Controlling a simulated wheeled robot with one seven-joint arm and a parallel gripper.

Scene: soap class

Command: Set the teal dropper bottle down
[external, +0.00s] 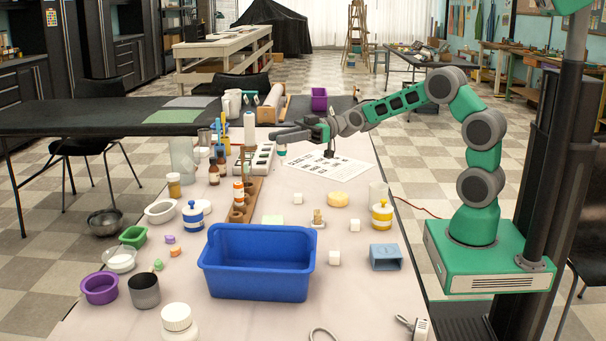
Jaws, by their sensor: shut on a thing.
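My gripper (284,136) reaches left over the far part of the long table and is shut on the teal dropper bottle. The small teal and white bottle (281,150) shows just below the fingers and looks upright. Its upper part is hidden by the fingers. It is beside the white tray with dark slots and left of the printed sheet (330,166). I cannot tell whether its base touches the table.
A wooden rack (246,205) with bottles stands nearer the camera, beside a white slotted tray (262,160). A blue bin (258,262) fills the near middle. Bowls, jars and bottles crowd the left side. The printed sheet lies flat on the right.

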